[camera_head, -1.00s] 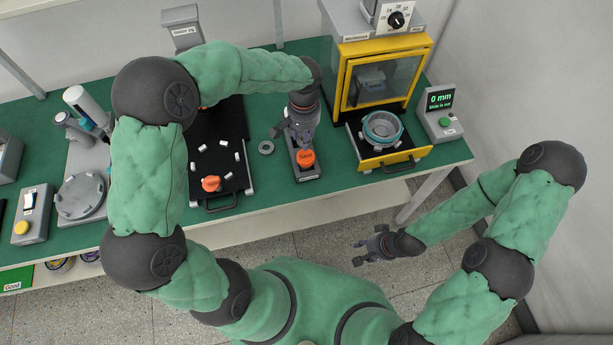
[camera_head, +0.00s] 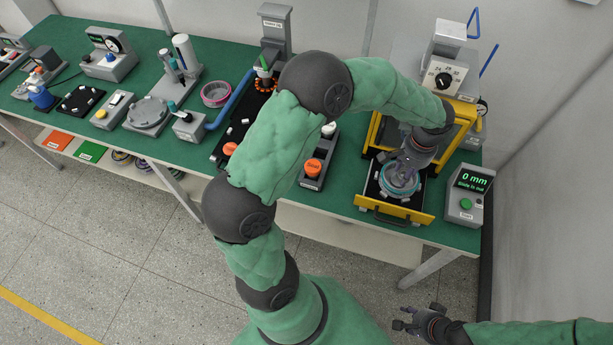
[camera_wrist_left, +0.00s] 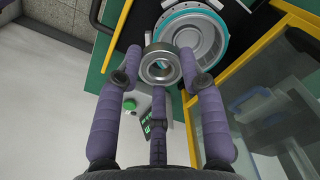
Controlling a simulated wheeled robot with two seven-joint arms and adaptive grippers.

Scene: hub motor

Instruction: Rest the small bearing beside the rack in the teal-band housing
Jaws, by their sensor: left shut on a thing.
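The small bearing (camera_wrist_left: 160,67), a grey metal ring, is held at the fingertips of my left gripper (camera_wrist_left: 158,75) in the left wrist view. The teal-band housing (camera_head: 398,186) sits in the open yellow drawer. It also shows in the left wrist view (camera_wrist_left: 215,45), beyond the bearing, its bore partly hidden by the bearing and a finger. In the head view my left gripper (camera_head: 406,168) is over the housing. Whether the bearing touches it cannot be told. The rack (camera_head: 313,170) with an orange knob stands left of the drawer. My right gripper (camera_head: 418,322) is open and empty, low over the floor.
The yellow-framed cabinet (camera_head: 452,125) with its glass front rises behind the drawer (camera_head: 420,215). A display box (camera_head: 468,193) reading 0 mm stands to the right. A black tray (camera_head: 222,150) and other bench devices stand to the left.

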